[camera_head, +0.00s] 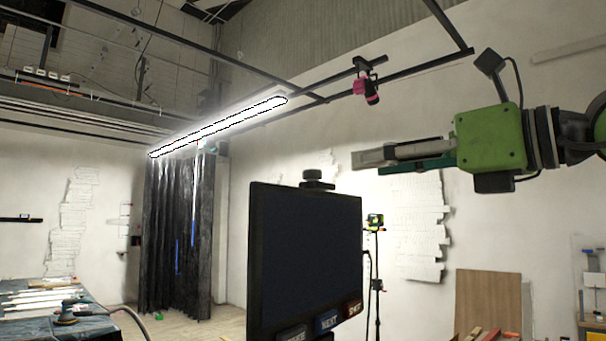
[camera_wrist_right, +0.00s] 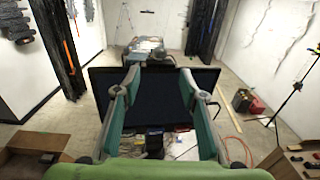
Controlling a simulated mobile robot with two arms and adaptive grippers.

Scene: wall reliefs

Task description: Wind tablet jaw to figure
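A large dark tablet-like screen (camera_head: 305,262) stands upright in the lower middle of the head view. A dark round knob-like part (camera_head: 317,175) sits on its top edge, perhaps the jaw. My right gripper (camera_head: 358,162) comes in from the right with fingers pointing left, above and right of the knob. In the right wrist view my right gripper (camera_wrist_right: 158,77) has its fingers spread, nothing held between them; the dark screen (camera_wrist_right: 158,100) shows beyond. No figure can be made out. My left gripper is not in view.
A tripod with a green device (camera_head: 375,221) stands behind the screen's right side. A covered work table (camera_head: 45,318) is at lower left. A black curtain (camera_head: 178,235) hangs at the back. A bright lamp (camera_head: 220,125) hangs overhead. Cables and a red box (camera_wrist_right: 247,102) lie on the floor.

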